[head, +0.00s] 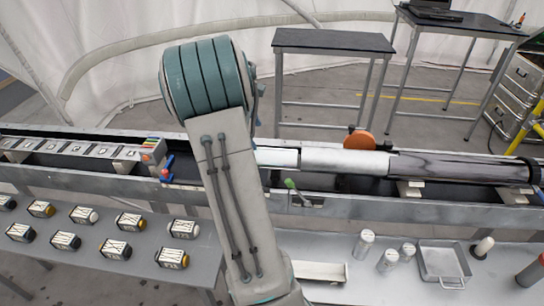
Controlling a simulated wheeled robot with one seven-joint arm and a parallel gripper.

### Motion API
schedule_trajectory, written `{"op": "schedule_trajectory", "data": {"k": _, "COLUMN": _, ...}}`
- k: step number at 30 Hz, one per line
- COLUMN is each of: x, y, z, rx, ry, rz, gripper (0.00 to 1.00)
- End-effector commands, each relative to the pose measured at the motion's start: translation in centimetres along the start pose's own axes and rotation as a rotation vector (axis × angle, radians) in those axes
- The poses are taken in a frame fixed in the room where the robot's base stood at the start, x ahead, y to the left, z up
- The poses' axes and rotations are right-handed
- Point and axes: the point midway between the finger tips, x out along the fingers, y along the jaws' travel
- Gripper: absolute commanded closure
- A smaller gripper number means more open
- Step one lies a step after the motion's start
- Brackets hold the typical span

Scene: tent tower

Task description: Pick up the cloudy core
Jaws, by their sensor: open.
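No object is clearly marked as the cloudy core. A long cylinder lies level along the metal trough (400,205), with pale whitish sections (345,162) and a dark glossy section (460,168) to the right. Small whitish cylinders (363,245) stand on the grey front table at the right, beside a metal tray (440,262). I cannot tell which of these is the cloudy core. My arm rises through the middle of the head view and hides part of the trough and the cylinder's left end. My gripper does not show.
Several small boxed units (115,249) stand on the left front table. An orange disc (360,139) stands behind the cylinder. A green-tipped lever (290,184) sticks out at the trough's front. A white open channel (320,270) lies right of my arm. A dark-topped table (332,41) stands behind.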

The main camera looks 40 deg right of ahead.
Motion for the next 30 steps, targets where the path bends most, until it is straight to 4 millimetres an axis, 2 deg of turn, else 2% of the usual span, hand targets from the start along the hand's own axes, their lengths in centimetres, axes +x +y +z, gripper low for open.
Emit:
{"op": "schedule_trajectory", "data": {"k": 3, "x": 2.6, "y": -0.1, "z": 0.1, "rx": 0.002, "ry": -0.003, "rz": -0.005, "gripper": 0.21}}
{"op": "schedule_trajectory", "data": {"k": 9, "x": 5.6, "y": 0.0, "z": 0.1, "rx": 0.002, "ry": 0.000, "rz": -0.002, "gripper": 0.21}}
{"op": "schedule_trajectory", "data": {"k": 16, "x": 7.2, "y": 0.1, "z": 0.3, "rx": 0.003, "ry": 0.000, "rz": -0.004, "gripper": 0.21}}
{"op": "schedule_trajectory", "data": {"k": 24, "x": 10.9, "y": 0.5, "z": 0.7, "rx": 0.003, "ry": 0.000, "rz": -0.002, "gripper": 0.21}}
{"op": "schedule_trajectory", "data": {"k": 30, "x": 11.5, "y": 0.5, "z": 0.6, "rx": 0.003, "ry": 0.002, "rz": 0.000, "gripper": 0.21}}
